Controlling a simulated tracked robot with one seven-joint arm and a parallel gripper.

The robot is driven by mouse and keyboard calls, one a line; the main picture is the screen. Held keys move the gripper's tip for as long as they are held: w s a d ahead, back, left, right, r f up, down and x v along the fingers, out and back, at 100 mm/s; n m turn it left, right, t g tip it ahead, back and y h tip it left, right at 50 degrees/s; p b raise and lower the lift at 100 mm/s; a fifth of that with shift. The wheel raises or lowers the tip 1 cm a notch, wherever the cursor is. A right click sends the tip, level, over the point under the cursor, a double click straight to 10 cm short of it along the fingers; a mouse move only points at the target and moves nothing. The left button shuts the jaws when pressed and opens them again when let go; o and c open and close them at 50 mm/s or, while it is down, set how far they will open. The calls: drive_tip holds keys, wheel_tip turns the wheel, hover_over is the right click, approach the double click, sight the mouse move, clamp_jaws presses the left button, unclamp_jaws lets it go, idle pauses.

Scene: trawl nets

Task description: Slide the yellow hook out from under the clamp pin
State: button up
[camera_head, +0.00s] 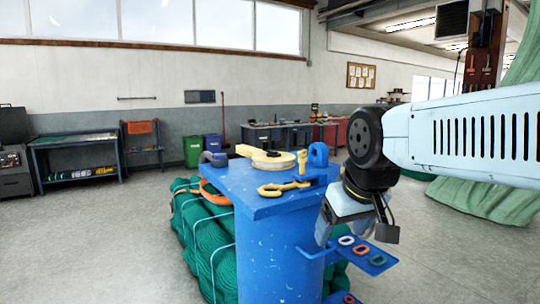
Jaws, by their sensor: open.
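A yellow hook-like piece (284,188) lies flat on the blue stand top (245,204), with a ring at its left end. Its right end meets a small dark part (314,180); I cannot tell whether this is the clamp pin. A second, upright yellow piece (302,162) stands behind it, beside a blue loop-shaped part (318,155). My gripper (345,236) is open and points down, off the right edge of the stand top, apart from the yellow pieces. Nothing shows between its fingers, though the fingertips are partly unclear.
A yellow tool with a pale disc (267,156) and a grey-blue part (213,158) lie at the back of the stand top. Green net bundles (205,235) lie left of the stand.

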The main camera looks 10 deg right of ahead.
drive_tip(key=o, duration=0.4)
drive_tip(key=w+a+r+n+g, duration=0.1)
drive_tip(key=w+r+n, duration=0.2)
drive_tip(key=w, duration=0.1)
drive_tip(key=w+a+r+n+g, duration=0.1)
drive_tip(key=w+r+n, duration=0.2)
drive_tip(key=n, duration=0.1)
drive_tip(key=w+a+r+n, duration=0.1)
drive_tip(key=w+r+n, duration=0.2)
drive_tip(key=w+r, duration=0.1)
drive_tip(key=shift+w+a+g, duration=0.3)
drive_tip(key=shift+w+g, duration=0.05)
drive_tip(key=shift+g, duration=0.05)
wheel_tip(320, 180, up, 5)
drive_tip(key=n+g, duration=0.2)
drive_tip(key=n, duration=0.8)
hover_over(286, 187)
drive_tip(key=s+a, duration=0.2)
drive_tip(key=a, duration=0.2)
drive_tip(key=shift+w+a+n+g, duration=0.3)
drive_tip(key=shift+w+n, duration=0.1)
drive_tip(key=shift+w, duration=0.25)
wheel_tip(286, 187, down, 14)
drive_tip(key=shift+r, duration=0.15)
drive_tip(key=shift+c, duration=0.4)
